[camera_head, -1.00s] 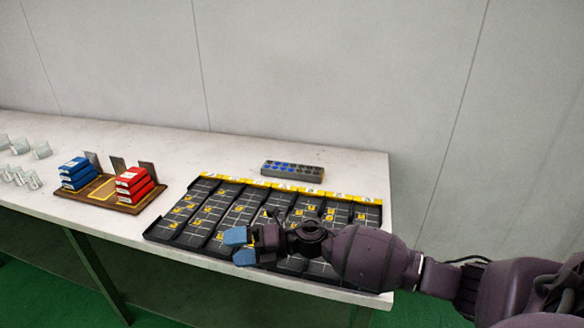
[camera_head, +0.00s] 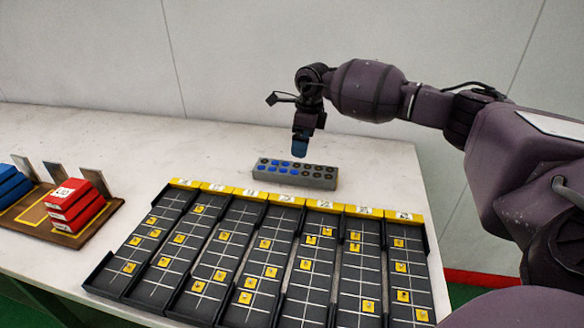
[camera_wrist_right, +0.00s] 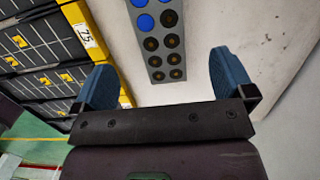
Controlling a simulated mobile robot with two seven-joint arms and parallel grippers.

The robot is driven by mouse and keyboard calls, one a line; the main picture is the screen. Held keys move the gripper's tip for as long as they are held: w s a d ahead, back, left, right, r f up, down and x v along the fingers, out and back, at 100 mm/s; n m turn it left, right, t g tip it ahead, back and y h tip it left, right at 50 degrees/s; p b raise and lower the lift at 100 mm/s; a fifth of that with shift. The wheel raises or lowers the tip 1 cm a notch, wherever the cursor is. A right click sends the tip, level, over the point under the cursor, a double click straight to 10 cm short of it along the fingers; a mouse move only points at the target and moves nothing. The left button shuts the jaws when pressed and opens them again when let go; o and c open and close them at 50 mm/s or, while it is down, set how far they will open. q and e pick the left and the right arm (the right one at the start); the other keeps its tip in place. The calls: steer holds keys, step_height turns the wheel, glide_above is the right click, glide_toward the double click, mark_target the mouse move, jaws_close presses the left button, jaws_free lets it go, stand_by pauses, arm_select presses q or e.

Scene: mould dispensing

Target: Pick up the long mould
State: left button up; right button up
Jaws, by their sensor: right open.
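The long mould (camera_head: 296,173) is a grey block with two rows of round holes, several of them blue. It lies on the white table behind the black trays. My right gripper (camera_head: 301,146) points down above the mould in the head view, apart from it as far as I can tell. In the right wrist view the mould (camera_wrist_right: 165,42) runs lengthwise between the two blue fingers of my open right gripper (camera_wrist_right: 165,80). Nothing is between the fingertips but the view of the mould and table. My left gripper is not in view.
Several black trays (camera_head: 211,276) with yellow label strips and small yellow pieces fill the table's front. A brown wooden board (camera_head: 44,228) with red boxes (camera_head: 76,205) and blue boxes (camera_head: 12,184) stands at left. A wall rises behind. The table's back left (camera_head: 120,140) is clear.

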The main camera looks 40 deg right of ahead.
steer(key=shift+w+d+f, duration=0.1)
steer(key=shift+d+f, duration=0.1)
glide_above(295, 169)
steer(key=s+d, duration=0.1)
steer(key=f, duration=0.4)
steer(key=shift+d+f+b, duration=0.15)
steer(key=shift+d+b, duration=0.05)
steer(key=shift+b, duration=0.2)
steer(key=shift+w+a+f+b, duration=0.15)
steer(key=shift+a+f+b, duration=0.05)
steer(key=shift+f, duration=0.75)
steer(key=shift+w+a+f+b, duration=0.15)
steer(key=shift+w+a+f, duration=0.1)
steer(key=shift+f, duration=0.75)
steer(key=shift+w+a+f+b, duration=0.1)
steer(key=shift+a+f+b, duration=0.1)
steer(key=shift+f, duration=0.75)
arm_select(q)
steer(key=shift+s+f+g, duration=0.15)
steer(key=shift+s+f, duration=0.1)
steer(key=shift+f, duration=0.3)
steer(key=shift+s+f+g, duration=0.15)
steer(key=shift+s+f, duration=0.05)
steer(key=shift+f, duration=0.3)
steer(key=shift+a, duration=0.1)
arm_select(e)
steer(key=shift+r, duration=0.1)
